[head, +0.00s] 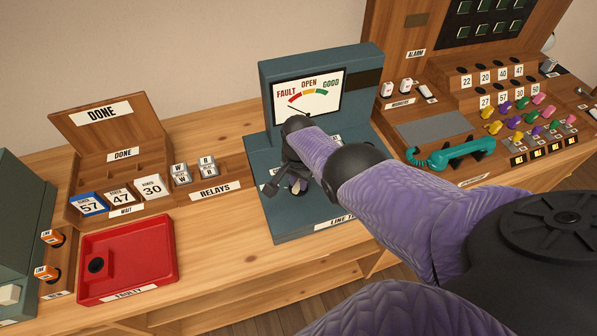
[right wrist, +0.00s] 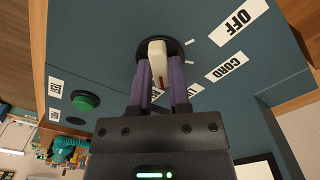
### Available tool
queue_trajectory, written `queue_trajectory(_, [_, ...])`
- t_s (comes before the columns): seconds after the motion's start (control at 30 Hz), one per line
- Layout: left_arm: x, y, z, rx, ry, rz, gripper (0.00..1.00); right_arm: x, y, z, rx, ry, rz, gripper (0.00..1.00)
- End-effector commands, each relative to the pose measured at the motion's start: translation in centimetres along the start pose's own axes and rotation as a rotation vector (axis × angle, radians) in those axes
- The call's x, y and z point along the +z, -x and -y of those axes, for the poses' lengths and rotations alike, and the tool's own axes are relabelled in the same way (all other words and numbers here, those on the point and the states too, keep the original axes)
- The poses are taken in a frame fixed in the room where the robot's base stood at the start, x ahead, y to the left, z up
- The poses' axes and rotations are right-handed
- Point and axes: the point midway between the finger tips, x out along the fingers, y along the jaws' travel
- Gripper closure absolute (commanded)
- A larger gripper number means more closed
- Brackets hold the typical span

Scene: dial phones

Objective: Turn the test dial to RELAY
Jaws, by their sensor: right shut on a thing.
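The test dial (right wrist: 157,56) is a black round knob with a pale grip bar, on the blue-grey line tester (head: 350,62). In the right wrist view, the OFF label (right wrist: 243,16) and the CORD label (right wrist: 226,66) stand to its right. Another label (right wrist: 195,90) is partly hidden by a finger, and its word cannot be read. My right gripper (right wrist: 157,84) is shut on the bar, one purple finger on each side. A red mark shows on the bar's near end. In the head view, my right gripper (head: 296,186) is over the tester's sloping panel. My left gripper is out of view.
A green button (right wrist: 86,102) is beside the dial. A meter (head: 308,97) marked FAULT, OPEN, GOOD tops the tester. Left are a relay rack (head: 215,190) and a red FAULTY tray (head: 140,262). Bare wood lies between tray and tester.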

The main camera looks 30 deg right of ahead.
Motion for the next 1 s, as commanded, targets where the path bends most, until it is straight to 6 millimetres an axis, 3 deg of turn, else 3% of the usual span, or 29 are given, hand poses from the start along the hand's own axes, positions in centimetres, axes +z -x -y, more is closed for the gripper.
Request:
queue_trajectory(0.5, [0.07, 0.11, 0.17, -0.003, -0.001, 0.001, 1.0, -0.07, 0.09, 0.06, -0.002, -0.316, -0.002, 1.0])
queue_trajectory(1.0, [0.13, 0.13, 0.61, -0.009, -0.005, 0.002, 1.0, -0.11, 0.1, 0.06, -0.003, -0.377, -0.003, 1.0])
